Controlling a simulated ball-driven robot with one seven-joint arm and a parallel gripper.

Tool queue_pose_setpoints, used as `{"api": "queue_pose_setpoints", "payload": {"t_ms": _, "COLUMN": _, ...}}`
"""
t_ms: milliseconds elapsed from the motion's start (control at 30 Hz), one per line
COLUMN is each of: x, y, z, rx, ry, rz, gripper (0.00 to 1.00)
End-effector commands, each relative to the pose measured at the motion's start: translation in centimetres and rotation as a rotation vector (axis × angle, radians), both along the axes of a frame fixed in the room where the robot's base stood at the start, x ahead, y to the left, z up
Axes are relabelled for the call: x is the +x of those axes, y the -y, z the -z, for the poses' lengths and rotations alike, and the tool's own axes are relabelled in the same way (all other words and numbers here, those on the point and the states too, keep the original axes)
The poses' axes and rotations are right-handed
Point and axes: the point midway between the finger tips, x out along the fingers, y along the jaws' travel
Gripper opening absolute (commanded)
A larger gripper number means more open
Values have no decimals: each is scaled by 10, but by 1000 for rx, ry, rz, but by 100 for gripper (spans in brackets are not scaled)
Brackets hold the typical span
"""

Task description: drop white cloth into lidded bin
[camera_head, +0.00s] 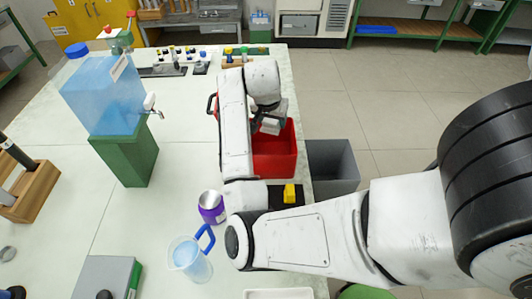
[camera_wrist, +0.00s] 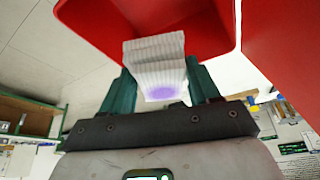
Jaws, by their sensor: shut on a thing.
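My gripper (camera_head: 270,126) is over the red bin (camera_head: 275,163), which stands near the right edge of the table in the head view. In the wrist view my gripper (camera_wrist: 160,75) has its two teal fingers shut on a ribbed white cloth (camera_wrist: 154,50) with a purple stain. The cloth is in front of the red bin (camera_wrist: 205,22), close to its wall; I cannot tell if they touch. In the head view my arm hides part of the bin and the cloth is hard to make out. The lid is not clearly visible.
A grey open bin (camera_head: 338,166) stands beyond the table's right edge. A blue water tank (camera_head: 103,95) on a green stand is to the left.

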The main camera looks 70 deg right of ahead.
Motion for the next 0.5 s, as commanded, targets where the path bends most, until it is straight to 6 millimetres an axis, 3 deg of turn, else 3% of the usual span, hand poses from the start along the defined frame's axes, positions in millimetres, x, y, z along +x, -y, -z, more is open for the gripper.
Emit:
{"api": "queue_pose_setpoints", "payload": {"t_ms": 33, "x": 0, "y": 0, "z": 12, "rx": 0, "ry": 0, "rz": 0, "gripper": 31}}
{"api": "queue_pose_setpoints", "payload": {"t_ms": 200, "x": 0, "y": 0, "z": 31, "rx": 1, "ry": 1, "rz": 1, "gripper": 31}}
{"api": "queue_pose_setpoints", "payload": {"t_ms": 500, "x": 0, "y": 0, "z": 38, "rx": 0, "ry": 1, "rz": 1, "gripper": 31}}
